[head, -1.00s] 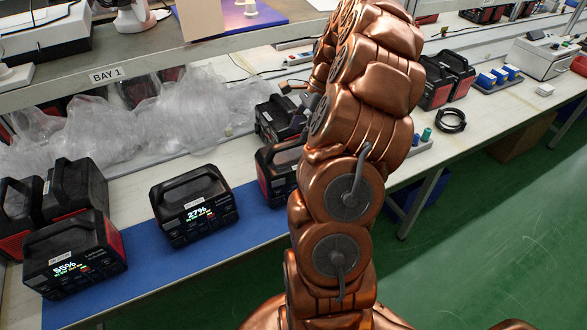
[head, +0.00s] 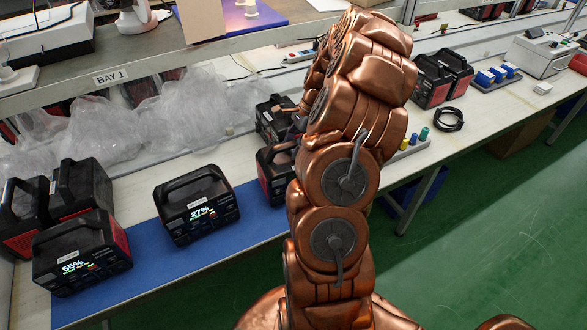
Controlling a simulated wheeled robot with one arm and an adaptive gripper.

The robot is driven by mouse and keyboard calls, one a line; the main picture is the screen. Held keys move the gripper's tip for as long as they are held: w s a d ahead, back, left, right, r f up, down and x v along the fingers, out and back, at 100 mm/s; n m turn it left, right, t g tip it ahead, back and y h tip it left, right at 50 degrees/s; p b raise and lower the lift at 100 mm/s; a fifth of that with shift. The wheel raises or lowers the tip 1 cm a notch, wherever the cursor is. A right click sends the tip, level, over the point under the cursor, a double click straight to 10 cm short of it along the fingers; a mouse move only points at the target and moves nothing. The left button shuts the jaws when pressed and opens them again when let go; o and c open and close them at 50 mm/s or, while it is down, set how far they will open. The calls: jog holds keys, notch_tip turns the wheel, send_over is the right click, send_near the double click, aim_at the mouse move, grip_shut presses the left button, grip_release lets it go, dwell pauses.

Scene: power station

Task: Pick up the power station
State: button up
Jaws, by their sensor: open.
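Several black power stations with red sides and top handles stand on the bench. One showing 55% (head: 80,262) stands at the left of the blue mat, and one showing 27% (head: 197,208) stands right of it. A third (head: 272,178) is at the mat's right, partly hidden by my arm. Another (head: 268,122) stands behind it. My gripper (head: 296,121) is small and mostly hidden by my arm, close to these two right-hand stations. It is open; whether it touches either one cannot be told.
The blue mat (head: 155,263) lies along the bench's front edge. Clear plastic wrap (head: 150,125) is heaped behind the stations, below a shelf labelled BAY 1 (head: 112,77). Green floor is free at the right.

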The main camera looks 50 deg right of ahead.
jog(key=shift+f, duration=0.25)
dwell(0.3)
grip_shut()
dwell(0.5)
